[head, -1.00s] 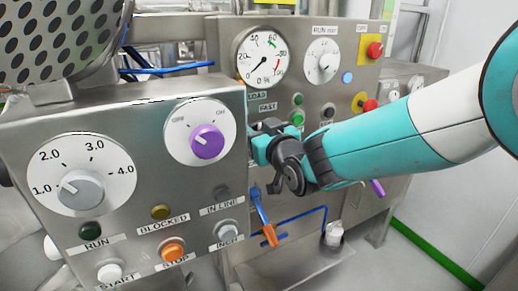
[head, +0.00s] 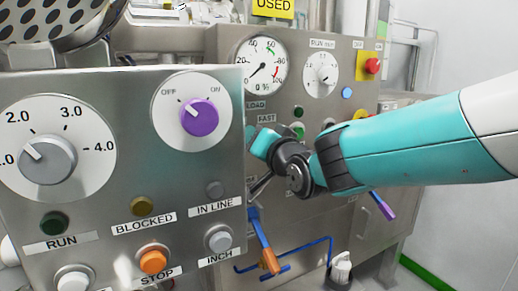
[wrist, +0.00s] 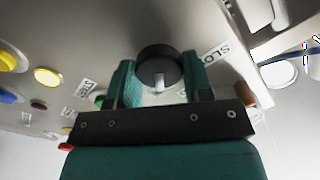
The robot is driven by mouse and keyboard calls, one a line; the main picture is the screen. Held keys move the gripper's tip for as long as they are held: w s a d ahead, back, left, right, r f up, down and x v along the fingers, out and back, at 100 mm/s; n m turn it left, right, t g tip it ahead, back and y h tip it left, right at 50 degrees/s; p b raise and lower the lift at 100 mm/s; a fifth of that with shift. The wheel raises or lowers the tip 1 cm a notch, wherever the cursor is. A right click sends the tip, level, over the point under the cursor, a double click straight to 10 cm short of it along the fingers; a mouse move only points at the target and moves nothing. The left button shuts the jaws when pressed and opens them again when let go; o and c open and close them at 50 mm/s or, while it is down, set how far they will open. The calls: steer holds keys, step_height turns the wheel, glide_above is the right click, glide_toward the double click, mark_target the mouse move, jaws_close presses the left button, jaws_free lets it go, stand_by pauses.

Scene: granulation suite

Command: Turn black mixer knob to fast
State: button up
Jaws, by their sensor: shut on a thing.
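The black mixer knob (wrist: 160,64) shows in the wrist view, round, with a white pointer mark toward the bottom of the picture. My gripper (wrist: 159,76) has one teal finger on each side of it and is shut on it. A label reading SLO, its end cut off, lies to the knob's right. In the head view my gripper (head: 256,148) is against the rear panel, just under the FAST label (head: 266,119). The knob is hidden there by my gripper and the front panel's edge.
A nearer steel panel (head: 120,100) with a purple knob (head: 199,117) and a grey dial knob (head: 48,160) stands left, close to my gripper. A blue lever with an orange end (head: 269,262) hangs below. The rear panel carries a gauge (head: 262,65) and buttons.

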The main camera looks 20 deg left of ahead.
steer(key=shift+f, duration=0.1)
stand_by(0.3)
steer(key=o, duration=0.9)
steer(key=shift+o, duration=0.2)
steer(key=shift+d, duration=0.1)
steer(key=b+v, duration=0.4)
steer(key=v, duration=1.3)
steer(key=shift+s+d, duration=0.1)
steer(key=shift+d, duration=0.1)
